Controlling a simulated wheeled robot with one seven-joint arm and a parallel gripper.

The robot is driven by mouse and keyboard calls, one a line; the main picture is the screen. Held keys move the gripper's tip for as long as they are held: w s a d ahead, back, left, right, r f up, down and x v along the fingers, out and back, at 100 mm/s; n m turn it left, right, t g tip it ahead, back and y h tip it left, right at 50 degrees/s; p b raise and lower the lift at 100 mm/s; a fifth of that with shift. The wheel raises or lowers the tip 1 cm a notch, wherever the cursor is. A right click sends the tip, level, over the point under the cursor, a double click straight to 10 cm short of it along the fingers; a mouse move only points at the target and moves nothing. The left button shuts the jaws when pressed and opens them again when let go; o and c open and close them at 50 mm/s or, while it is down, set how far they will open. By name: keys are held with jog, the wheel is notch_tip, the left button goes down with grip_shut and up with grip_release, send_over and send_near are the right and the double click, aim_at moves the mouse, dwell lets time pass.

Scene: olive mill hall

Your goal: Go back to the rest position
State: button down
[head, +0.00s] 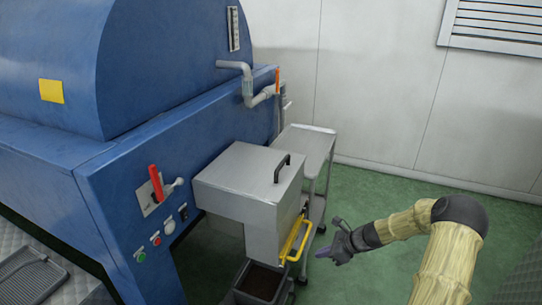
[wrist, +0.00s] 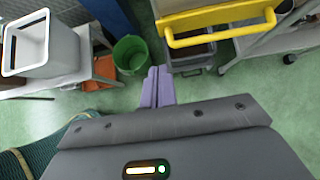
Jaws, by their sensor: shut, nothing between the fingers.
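My gripper (head: 326,252) is at the end of my arm on the right side of the head view, over the green floor. It is just right of the yellow handle (head: 296,238) on the steel box (head: 252,190) and apart from it in the picture. In the wrist view its two purple fingers (wrist: 158,74) lie side by side, closed, with nothing between them. The yellow handle also shows at the top of the wrist view (wrist: 222,32), ahead and to the right of the fingertips.
The blue machine (head: 110,150) fills the left. A grey bin (head: 238,297) with dark contents stands below the steel box. A steel trolley (head: 312,143) stands behind. The wrist view shows a green bucket (wrist: 131,54) and a white-rimmed container (wrist: 28,62).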

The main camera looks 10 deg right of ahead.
jog(key=s+a+r+n+g+h, duration=0.1)
jog(key=s+a+r+n+h, duration=0.4)
jog(key=s+r+n, duration=0.55)
jog(key=s+a+r+n+g+h, duration=0.1)
jog(key=s+a+r+n+h, duration=0.2)
jog(key=s+a+r+n, duration=0.8)
jog(key=s+d+r+n+p, duration=0.1)
jog(key=d+r+p, duration=0.1)
jog(key=r+p, duration=0.4)
jog(key=s+d+r+n+p, duration=0.1)
jog(key=d+r+p, duration=0.1)
jog(key=r+p, duration=0.5)
jog(key=p, duration=0.3)
jog(key=shift+s+d+n, duration=0.2)
jog(key=shift+s+n, duration=0.05)
jog(key=shift+n, duration=0.1)
jog(key=shift+f, duration=0.1)
